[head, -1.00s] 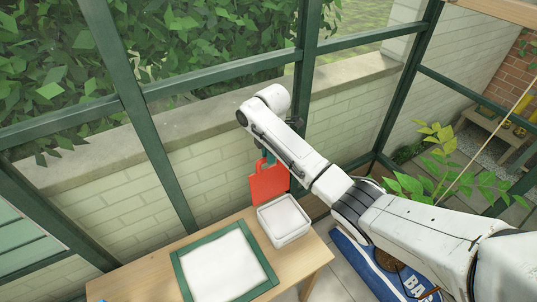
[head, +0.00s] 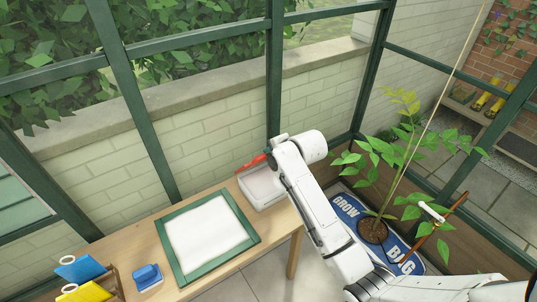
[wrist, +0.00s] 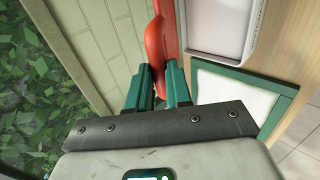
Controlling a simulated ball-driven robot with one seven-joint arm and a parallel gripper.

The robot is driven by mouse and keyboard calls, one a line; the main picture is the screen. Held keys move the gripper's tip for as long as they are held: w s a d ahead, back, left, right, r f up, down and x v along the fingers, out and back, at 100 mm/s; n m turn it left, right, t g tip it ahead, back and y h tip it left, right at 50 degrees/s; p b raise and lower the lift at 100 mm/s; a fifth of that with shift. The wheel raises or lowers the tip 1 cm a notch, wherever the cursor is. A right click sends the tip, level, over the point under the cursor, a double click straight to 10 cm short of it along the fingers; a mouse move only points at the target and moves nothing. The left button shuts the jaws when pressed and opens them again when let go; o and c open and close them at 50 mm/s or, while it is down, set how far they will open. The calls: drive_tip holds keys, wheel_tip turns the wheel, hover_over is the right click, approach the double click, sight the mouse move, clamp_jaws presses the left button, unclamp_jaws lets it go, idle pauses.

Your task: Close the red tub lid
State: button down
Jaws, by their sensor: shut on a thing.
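The red lid (head: 250,163) shows as a thin, tilted red strip at the far edge of the white tub (head: 270,204) in the head view. The tub is open, with pale contents inside. In the wrist view the teal fingers of my gripper (wrist: 159,76) are closed around the red lid's rounded handle (wrist: 155,42). The lid's edge runs beside the tub (wrist: 222,52) there. My wrist hides the gripper and part of the lid in the head view.
A green-framed tray with white filling (head: 252,238) lies left of the tub on the wooden table (head: 180,282). A blue block (head: 148,277) and blue and yellow packets stand farther left.

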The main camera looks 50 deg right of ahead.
drive_tip(key=s+f+t+h+b, duration=0.1)
drive_tip(key=f+b, duration=0.4)
drive_tip(key=b, duration=0.6)
drive_tip(key=s+a+f+t+b, duration=0.1)
drive_tip(key=s+f+t+b, duration=0.3)
drive_tip(key=b, duration=0.7)
drive_tip(key=s+a+f+t+h+b, duration=0.1)
drive_tip(key=s+f+t+b, duration=0.2)
drive_tip(key=f+b, duration=0.4)
drive_tip(key=shift+a+f+t+h+b, duration=0.2)
drive_tip(key=shift+a+t+h+b, duration=0.15)
drive_tip(key=shift+b, duration=1.55)
drive_tip(key=f+t+b, duration=0.1)
drive_tip(key=f+b, duration=0.1)
drive_tip(key=b, duration=0.4)
drive_tip(key=shift+s+t, duration=0.1)
drive_tip(key=shift+t, duration=0.15)
drive_tip(key=shift+f+b, duration=0.1)
drive_tip(key=shift+b, duration=0.45)
drive_tip(key=c, duration=1.2)
unclamp_jaws()
drive_tip(key=shift+c, duration=0.2)
drive_tip(key=shift+o, duration=1)
drive_tip(key=shift+d, duration=0.1)
drive_tip(key=shift+s, duration=0.1)
